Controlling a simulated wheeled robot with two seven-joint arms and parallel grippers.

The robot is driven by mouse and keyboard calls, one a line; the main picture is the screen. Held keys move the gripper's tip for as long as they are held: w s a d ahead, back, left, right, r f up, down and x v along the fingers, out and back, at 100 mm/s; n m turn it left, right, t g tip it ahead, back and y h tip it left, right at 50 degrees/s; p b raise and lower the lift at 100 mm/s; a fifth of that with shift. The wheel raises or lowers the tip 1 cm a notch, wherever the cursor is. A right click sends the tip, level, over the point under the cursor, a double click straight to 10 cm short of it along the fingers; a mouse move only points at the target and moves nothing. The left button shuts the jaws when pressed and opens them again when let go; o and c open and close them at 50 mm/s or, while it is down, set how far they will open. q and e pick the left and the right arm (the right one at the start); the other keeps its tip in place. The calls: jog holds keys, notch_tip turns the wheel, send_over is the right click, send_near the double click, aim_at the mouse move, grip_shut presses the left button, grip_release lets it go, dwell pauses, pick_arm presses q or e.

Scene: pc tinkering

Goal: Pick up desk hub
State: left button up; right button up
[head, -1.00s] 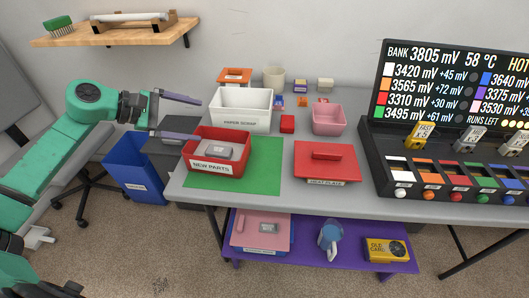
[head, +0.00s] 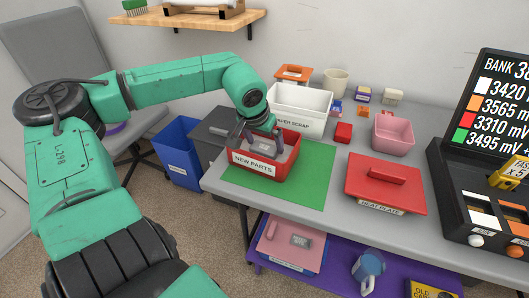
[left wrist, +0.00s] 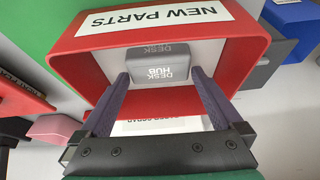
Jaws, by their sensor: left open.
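The desk hub (left wrist: 160,68) is a small grey box with "DESK HUB" in white on its faces. It sits inside the red NEW PARTS bin (head: 285,166), whose labelled wall also shows in the left wrist view (left wrist: 75,62). My left gripper (head: 264,146) reaches down into the bin. In the left wrist view, its two open fingers (left wrist: 160,78) stand on either side of the hub, with the hub between or just beyond the tips. I cannot tell whether they touch it. In the head view the gripper partly hides the hub. My right gripper is not in view.
The bin stands on a green mat (head: 310,190) on the grey table. A white paper scrap bin (head: 318,105) is close behind it. A red heat plate (head: 385,187) and a pink bin (head: 393,138) lie to the right. Bare table shows between mat and plate.

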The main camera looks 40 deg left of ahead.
pick_arm(q)
jog(key=shift+x, duration=1.2)
jog(key=shift+r, duration=0.1)
jog(key=c, duration=1)
